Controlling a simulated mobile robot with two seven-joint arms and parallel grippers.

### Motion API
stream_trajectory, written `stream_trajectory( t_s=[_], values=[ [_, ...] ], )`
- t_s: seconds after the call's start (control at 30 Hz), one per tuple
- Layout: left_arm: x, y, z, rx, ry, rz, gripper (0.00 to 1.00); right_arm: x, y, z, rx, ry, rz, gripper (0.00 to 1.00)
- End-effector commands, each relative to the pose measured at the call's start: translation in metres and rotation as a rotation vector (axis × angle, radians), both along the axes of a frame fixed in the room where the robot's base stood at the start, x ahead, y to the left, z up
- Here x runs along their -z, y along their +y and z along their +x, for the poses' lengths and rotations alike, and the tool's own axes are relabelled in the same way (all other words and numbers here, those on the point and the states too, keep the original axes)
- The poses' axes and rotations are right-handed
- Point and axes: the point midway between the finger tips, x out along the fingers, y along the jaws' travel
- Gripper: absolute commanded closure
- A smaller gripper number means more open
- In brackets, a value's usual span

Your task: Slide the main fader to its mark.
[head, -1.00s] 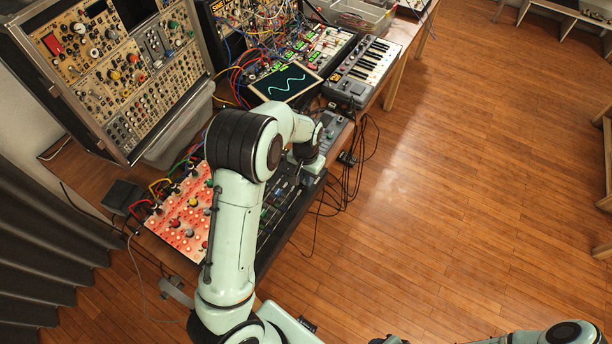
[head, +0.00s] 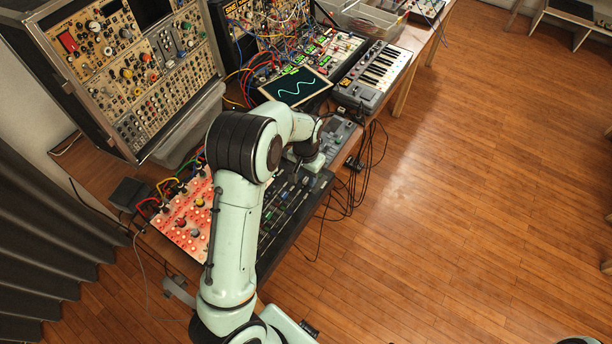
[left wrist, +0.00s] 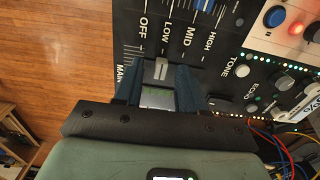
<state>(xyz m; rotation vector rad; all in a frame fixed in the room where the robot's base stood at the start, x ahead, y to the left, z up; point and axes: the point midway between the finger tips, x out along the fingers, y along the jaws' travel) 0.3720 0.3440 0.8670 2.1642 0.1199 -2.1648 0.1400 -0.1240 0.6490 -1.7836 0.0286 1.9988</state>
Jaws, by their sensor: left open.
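The main fader's cap (left wrist: 161,69) is small and pale grey, and shows in the left wrist view next to the printed word LOW. The scale (left wrist: 177,35) reads OFF, LOW, MID, HIGH from left to right, and MAIN is printed at its left end. My left gripper (left wrist: 157,76) is open, with one dark blue finger on each side of the cap. Gaps seem to show between cap and fingers; contact is unclear. In the head view my arm hides the fingers and the cap over the dark mixer panel (head: 285,215). My right gripper is not in view.
A red-lit panel (head: 187,222) lies left of the mixer. A wave screen (head: 297,88), a keyboard (head: 376,68) and patch modules with cables stand behind. Black cables (head: 352,190) hang at the table's right edge. The wooden floor (head: 480,190) on the right is clear.

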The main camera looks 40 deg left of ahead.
Motion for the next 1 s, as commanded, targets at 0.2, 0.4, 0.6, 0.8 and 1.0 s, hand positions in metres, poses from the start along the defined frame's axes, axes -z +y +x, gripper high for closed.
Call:
stream_trajectory(
  t_s=[0.2, 0.4, 0.6, 0.8, 1.0],
  values=[
    [-0.043, 0.0, 0.002, 0.001, -0.008, 0.0, 0.6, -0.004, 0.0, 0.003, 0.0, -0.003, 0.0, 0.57],
    [-0.088, 0.0, 0.002, 0.001, -0.007, 0.0, 0.6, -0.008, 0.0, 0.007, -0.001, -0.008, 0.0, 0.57],
    [-0.119, 0.0, 0.001, 0.0, -0.004, 0.0, 0.6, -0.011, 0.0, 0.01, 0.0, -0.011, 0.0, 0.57],
    [-0.128, 0.0, 0.0, 0.0, -0.001, 0.0, 0.6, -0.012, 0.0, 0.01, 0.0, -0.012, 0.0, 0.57],
    [-0.129, 0.0, 0.0, 0.0, 0.0, 0.0, 0.6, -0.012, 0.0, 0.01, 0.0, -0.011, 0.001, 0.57]
  ],
)
